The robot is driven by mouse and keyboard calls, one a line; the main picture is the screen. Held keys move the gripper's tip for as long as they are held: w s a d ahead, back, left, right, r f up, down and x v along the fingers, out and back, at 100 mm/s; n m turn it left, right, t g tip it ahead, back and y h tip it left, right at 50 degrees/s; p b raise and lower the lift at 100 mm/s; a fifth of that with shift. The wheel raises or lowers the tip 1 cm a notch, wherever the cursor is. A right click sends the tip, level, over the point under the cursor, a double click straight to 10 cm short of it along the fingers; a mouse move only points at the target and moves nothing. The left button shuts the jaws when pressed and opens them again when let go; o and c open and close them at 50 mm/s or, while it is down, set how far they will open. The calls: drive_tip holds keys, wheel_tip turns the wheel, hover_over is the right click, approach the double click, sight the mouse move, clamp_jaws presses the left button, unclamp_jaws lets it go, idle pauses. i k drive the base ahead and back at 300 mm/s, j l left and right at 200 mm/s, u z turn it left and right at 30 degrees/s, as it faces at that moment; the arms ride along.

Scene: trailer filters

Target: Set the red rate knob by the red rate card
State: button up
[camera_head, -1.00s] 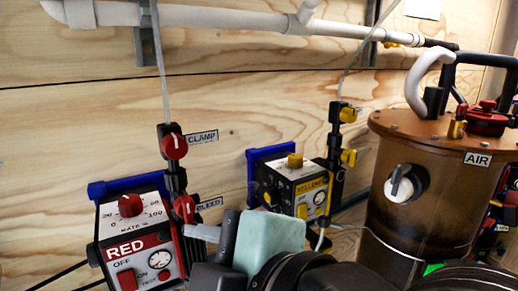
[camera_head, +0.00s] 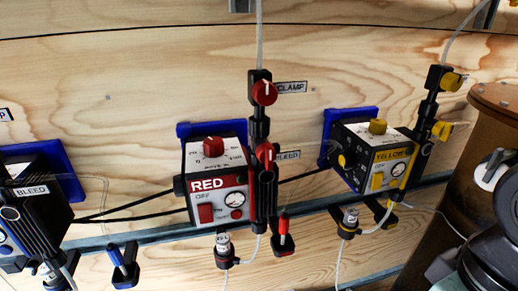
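The red pump box (camera_head: 215,190) is fixed to the plywood wall near the middle of the view. It has a white front, a red RED label and a small round gauge. The red rate knob (camera_head: 213,147) sits on its white sloped top, on a printed scale too small to read here. I cannot tell where the knob points. No red rate card can be made out. Part of my arm (camera_head: 490,255) shows at the lower right, well apart from the red box. My gripper's fingers do not show.
Red CLAMP (camera_head: 264,93) and BLEED (camera_head: 265,152) valves stand just right of the red box. A yellow box (camera_head: 372,158) is to the right, a black and blue one (camera_head: 35,215) to the left. A brown tank (camera_head: 475,165) stands at the right edge. Thin tubes and cables run between.

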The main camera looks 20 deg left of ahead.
sight(213, 147)
drive_tip(key=u, duration=1.25)
